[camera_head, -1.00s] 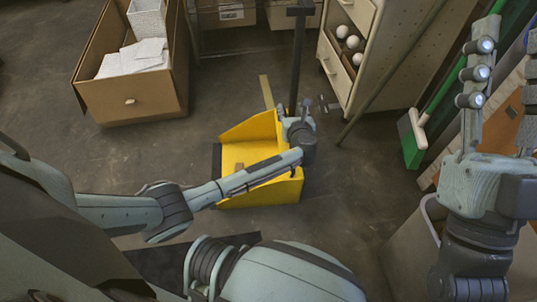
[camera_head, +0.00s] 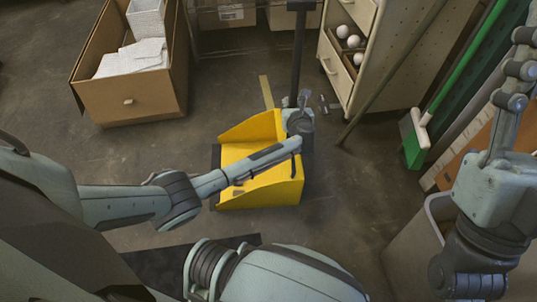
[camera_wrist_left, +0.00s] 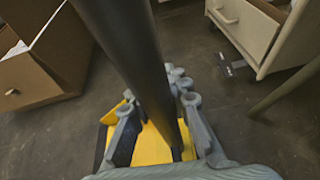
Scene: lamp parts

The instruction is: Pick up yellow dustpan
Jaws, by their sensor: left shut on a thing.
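The yellow dustpan (camera_head: 262,190) sits on the dark floor in the middle of the head view, open side to the left. Its long black handle (camera_head: 298,50) rises at the pan's back right. My left gripper (camera_head: 303,100) is shut around this handle near its lower part. In the left wrist view my left gripper (camera_wrist_left: 165,105) has its fingers on both sides of the black handle (camera_wrist_left: 125,45), with the yellow pan (camera_wrist_left: 150,148) below. My left forearm hides part of the pan. My right gripper (camera_head: 520,72) is raised at the right edge, away from the dustpan; its finger opening is unclear.
An open cardboard box (camera_head: 130,98) with white items stands at the upper left. A cream cabinet (camera_head: 360,60) with an open drawer of white balls stands behind right. A green broom (camera_head: 414,140) leans at right, above a grey bin (camera_head: 415,240). Floor left of the pan is clear.

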